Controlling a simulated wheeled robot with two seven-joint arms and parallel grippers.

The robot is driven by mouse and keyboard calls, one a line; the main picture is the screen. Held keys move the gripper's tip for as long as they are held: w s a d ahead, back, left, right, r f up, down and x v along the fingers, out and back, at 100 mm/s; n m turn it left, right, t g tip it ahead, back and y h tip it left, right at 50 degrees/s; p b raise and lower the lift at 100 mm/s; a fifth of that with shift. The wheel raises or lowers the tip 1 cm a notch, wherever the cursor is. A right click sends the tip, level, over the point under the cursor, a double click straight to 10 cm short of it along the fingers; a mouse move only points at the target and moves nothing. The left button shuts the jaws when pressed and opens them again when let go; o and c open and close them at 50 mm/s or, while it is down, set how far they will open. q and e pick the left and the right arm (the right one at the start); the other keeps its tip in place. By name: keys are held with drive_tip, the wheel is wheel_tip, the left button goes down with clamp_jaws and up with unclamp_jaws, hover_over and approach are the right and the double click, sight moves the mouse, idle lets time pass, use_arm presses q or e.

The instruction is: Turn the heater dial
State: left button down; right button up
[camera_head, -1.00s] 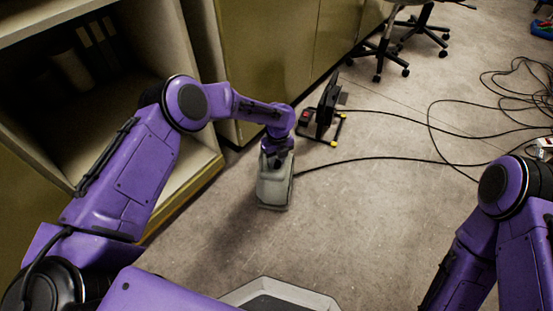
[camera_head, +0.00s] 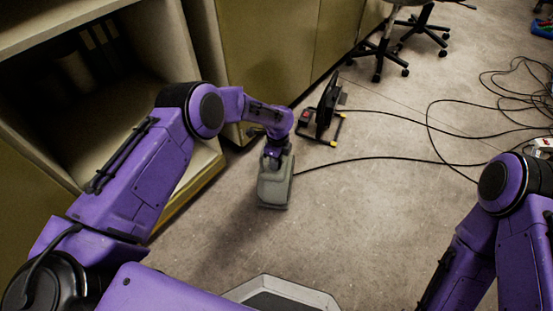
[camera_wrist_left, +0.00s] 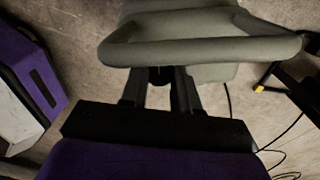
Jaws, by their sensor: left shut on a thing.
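The heater (camera_head: 274,188) is a grey-green box on the floor, with a rounded tube handle (camera_wrist_left: 200,48) crossing its top in the left wrist view. My left gripper (camera_head: 273,158) comes down on the heater's far end. In the left wrist view, its two dark fingers (camera_wrist_left: 161,88) are close together, shut on a small dark piece just beneath the handle, which appears to be the heater dial (camera_wrist_left: 160,75). The dial's face and any markings are hidden by the fingers and handle. My right arm shows at the right, but its gripper is out of view.
A black cable (camera_head: 375,158) runs right from the heater. A cable reel (camera_head: 327,108) on a yellow-footed frame stands just behind. An open shelf cabinet (camera_head: 95,110) is at the left, office chairs (camera_head: 384,55) at the back.

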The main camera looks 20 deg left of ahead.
use_arm(q)
drive_tip(key=shift+d+n, duration=0.1)
drive_tip(key=shift+n, duration=0.5)
drive_tip(key=c, duration=1.1)
unclamp_jaws()
drive_tip(key=shift+r, duration=0.1)
wheel_tip(320, 180, up, 10)
drive_tip(key=p, duration=0.4)
drive_tip(key=shift+w+r, duration=0.15)
